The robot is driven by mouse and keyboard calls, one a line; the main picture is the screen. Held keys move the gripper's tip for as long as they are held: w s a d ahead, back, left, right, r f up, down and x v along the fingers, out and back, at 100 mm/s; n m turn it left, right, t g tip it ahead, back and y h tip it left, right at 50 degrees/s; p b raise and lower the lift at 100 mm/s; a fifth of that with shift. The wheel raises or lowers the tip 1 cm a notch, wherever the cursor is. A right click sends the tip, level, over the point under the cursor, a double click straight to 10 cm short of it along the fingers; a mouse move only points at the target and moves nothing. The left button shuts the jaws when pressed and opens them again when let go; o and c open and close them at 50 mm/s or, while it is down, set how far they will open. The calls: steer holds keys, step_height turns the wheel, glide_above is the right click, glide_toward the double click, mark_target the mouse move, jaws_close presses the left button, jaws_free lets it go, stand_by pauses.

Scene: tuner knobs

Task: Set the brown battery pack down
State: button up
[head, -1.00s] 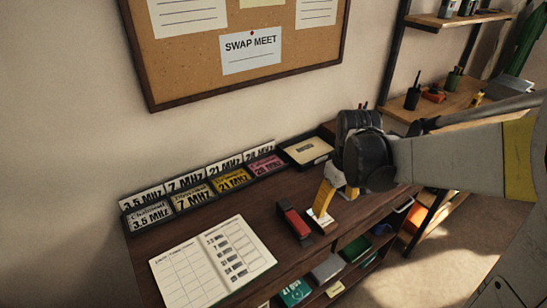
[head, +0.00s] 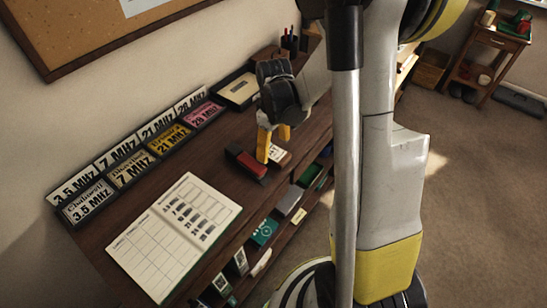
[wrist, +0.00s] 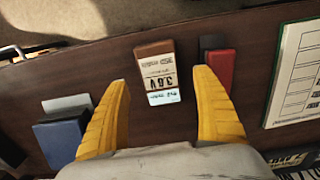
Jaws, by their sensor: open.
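In the head view the pack (head: 280,156) is partly hidden by my fingers. My gripper (wrist: 161,77) is open, its yellow fingers spread to either side of the pack with visible gaps. In the head view my gripper (head: 272,143) points down at the pack from above. Whether any finger touches the desk is hard to tell.
An open logbook (head: 172,235) lies left of the red block. MHz cards (head: 130,160) stand in a rack along the wall. A blue box (wrist: 62,142) sits on the pack's other side in the wrist view. Shelves (head: 262,232) lie below the desk front.

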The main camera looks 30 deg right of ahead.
step_height(320, 180, down, 3)
steer(key=shift+r+b, duration=0.1)
steer(key=shift+b, duration=0.3)
steer(key=c, duration=1.4)
